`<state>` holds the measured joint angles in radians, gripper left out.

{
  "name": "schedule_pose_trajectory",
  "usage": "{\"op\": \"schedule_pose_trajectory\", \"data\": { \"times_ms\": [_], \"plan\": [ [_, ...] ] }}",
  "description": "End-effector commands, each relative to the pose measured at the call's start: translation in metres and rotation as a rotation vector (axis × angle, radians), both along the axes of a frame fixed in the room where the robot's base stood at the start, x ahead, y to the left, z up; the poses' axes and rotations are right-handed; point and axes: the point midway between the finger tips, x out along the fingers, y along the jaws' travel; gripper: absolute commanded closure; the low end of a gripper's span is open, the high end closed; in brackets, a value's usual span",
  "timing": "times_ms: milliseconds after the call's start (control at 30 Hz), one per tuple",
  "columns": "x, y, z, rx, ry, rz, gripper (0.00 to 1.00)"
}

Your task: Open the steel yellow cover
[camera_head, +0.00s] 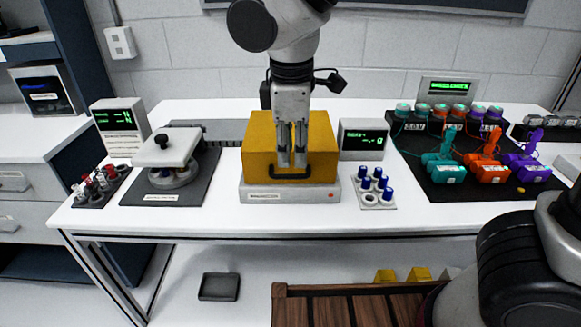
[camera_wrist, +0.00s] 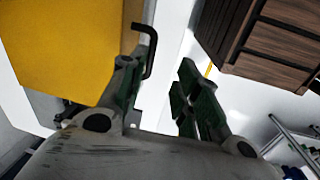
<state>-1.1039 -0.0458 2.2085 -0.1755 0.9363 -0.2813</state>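The yellow cover (camera_head: 260,140) is a box standing on a pale base unit (camera_head: 285,197) at the middle of the table, and it looks closed. Its black handle (camera_head: 290,178) runs along the lower front face. My gripper (camera_head: 291,162) points down in front of the cover, its fingertips just above the handle in the head view. In the wrist view the cover (camera_wrist: 65,45) fills the upper left and the handle (camera_wrist: 150,52) shows beside the left finger. My gripper (camera_wrist: 168,58) is open, with a clear gap between its green fingers; whether a finger touches the handle I cannot tell.
Left of the cover, a device with a white top plate (camera_head: 167,147) stands on a dark mat. To the right are a small display (camera_head: 363,140), a holder with several blue-capped vials (camera_head: 377,190) and coloured clamps (camera_head: 485,168). The table's front strip (camera_head: 230,220) is clear.

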Motion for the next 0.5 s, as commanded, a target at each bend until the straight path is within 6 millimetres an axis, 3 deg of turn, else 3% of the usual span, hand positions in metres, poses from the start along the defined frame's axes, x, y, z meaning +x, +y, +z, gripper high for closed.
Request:
{"op": "schedule_pose_trajectory", "data": {
  "times_ms": [33, 167, 500],
  "plan": [
    [0.008, 0.006, 0.011, 0.014, -0.024, 0.042, 0.68],
    [0.010, 0.005, 0.006, 0.003, -0.029, 0.103, 0.68],
    [0.020, 0.004, -0.046, 0.001, -0.027, 0.105, 0.68]
  ]
}}
